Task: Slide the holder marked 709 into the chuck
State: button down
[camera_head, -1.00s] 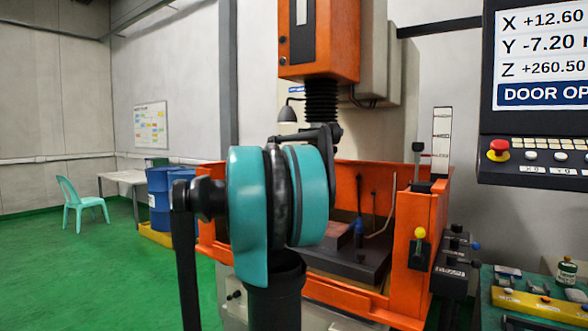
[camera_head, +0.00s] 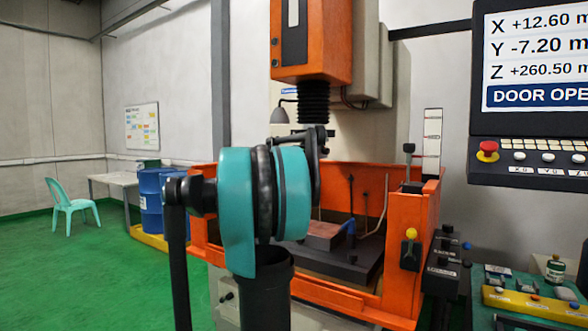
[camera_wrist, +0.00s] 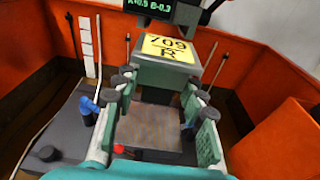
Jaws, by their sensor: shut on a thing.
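The holder (camera_wrist: 165,75) is a grey-green block with a yellow label reading 709 and R, in the upper middle of the wrist view. My gripper (camera_wrist: 164,86) is shut on it, with a green-padded finger on either side. In the head view my teal and black arm stands in front of the machine; the holder cannot be made out there. The black bellows (camera_head: 314,100) hangs under the orange machine head (camera_head: 312,40). The chuck cannot be clearly made out; the area below the bellows is partly behind my arm.
A dark box with a green readout (camera_wrist: 165,8) is just beyond the holder. Below lies the orange-walled tank (camera_head: 422,215) with a reddish block (camera_head: 322,235), a blue fitting (camera_head: 348,228) and thin rods. A control panel (camera_head: 530,150) reading DOOR OPE stands right.

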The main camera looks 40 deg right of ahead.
jog(key=shift+d, duration=0.2)
dwell(0.6)
jog(key=shift+r+x, duration=0.15)
jog(key=shift+x, duration=0.9)
jog(key=shift+r+x, duration=0.15)
jog(key=shift+x, duration=0.85)
jog(key=shift+w+d, duration=0.2)
jog(key=shift+r+x, duration=0.15)
jog(key=shift+x, duration=0.9)
jog(key=shift+r+x, duration=0.15)
jog(key=shift+x, duration=0.85)
jog(key=shift+d, duration=0.2)
jog(key=shift+r+x, duration=0.2)
jog(key=shift+x, duration=1.4)
jog(key=shift+w+d, duration=0.15)
jog(key=shift+f, duration=0.15)
jog(key=shift+c, duration=2.1)
grip_release()
